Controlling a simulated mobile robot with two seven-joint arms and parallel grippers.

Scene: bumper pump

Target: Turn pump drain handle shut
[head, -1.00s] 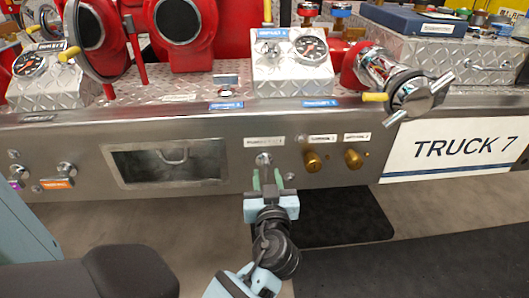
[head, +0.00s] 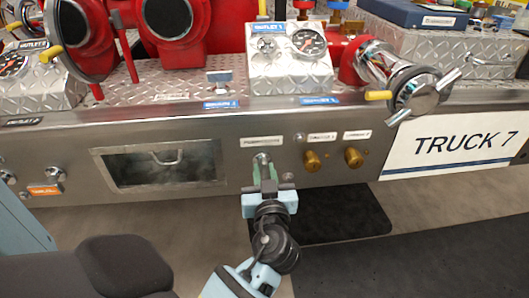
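The pump drain handle (head: 262,158) is a small silver handle on the steel front panel, below a white label (head: 261,142). My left gripper (head: 265,174) reaches up to it from below. Its green fingers are close together, one on each side of the handle, and appear shut on it. The fingers hide most of the handle's lower part, so its exact angle is hard to tell. My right gripper is not in view.
Two brass knobs (head: 312,160) (head: 353,157) sit right of the handle. A recessed window (head: 165,163) is to the left, with an orange-labelled handle (head: 54,175) beyond it. A chrome outlet with a yellow-tipped lever (head: 378,95) juts out at upper right. The floor below is open.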

